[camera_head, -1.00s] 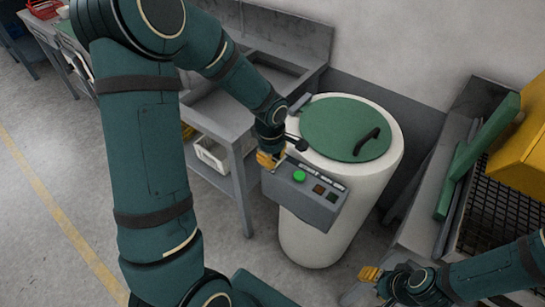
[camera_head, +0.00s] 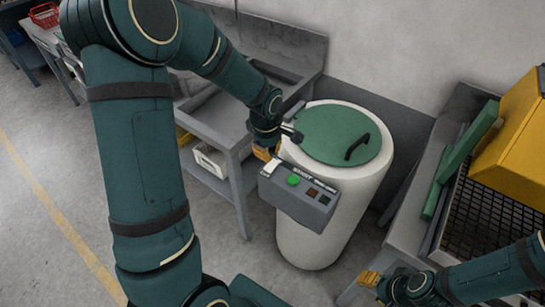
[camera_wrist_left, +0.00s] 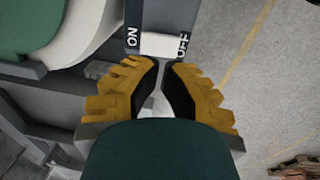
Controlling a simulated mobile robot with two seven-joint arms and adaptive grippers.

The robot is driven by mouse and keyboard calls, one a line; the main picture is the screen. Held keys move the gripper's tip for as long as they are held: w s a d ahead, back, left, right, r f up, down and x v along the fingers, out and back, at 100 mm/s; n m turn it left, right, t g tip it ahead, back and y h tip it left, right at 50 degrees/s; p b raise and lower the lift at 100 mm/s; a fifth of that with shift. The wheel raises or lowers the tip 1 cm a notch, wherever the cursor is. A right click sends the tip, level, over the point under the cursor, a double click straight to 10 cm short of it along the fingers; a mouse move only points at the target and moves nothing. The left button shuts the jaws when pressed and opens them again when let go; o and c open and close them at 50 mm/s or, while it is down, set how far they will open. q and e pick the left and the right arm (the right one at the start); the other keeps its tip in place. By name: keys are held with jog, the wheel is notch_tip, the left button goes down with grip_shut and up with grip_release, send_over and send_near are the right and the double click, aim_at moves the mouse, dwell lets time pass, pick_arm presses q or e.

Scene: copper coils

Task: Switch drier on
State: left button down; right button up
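The drier is a white drum (camera_head: 330,215) with a green lid (camera_head: 335,132) and a black handle. A grey control box (camera_head: 300,200) on its front carries a green button (camera_head: 293,180) and smaller dark buttons. In the left wrist view a white rocker switch (camera_wrist_left: 162,45) sits between the words ON, at left, and OFF, at right. My left gripper (camera_wrist_left: 161,66) has its yellow fingertips almost together, just below the switch in that view; contact cannot be told. In the head view it is at the box's left end. My right gripper (camera_head: 369,279) is low at right; its opening is unclear.
A grey sink bench (camera_head: 215,115) stands left of the drum, with a white bin (camera_head: 212,159) on its lower shelf. At right is a grey bench with a dark mesh (camera_head: 490,215) and a yellow machine (camera_head: 515,140). Open floor lies at left.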

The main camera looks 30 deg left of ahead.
aim_at(266, 168)
pick_arm(q)
notch_tip(266, 168, up, 9)
jog(key=s+p, duration=0.1)
jog(key=shift+a+f, duration=0.15)
jog(key=shift+a, duration=0.1)
pick_arm(e)
jog(key=shift+w+a+r, duration=0.15)
jog(key=shift+w+r, duration=0.3)
jog(key=shift+r, duration=0.2)
pick_arm(q)
jog(key=shift+s, duration=0.1)
pick_arm(e)
jog(key=shift+s, duration=0.1)
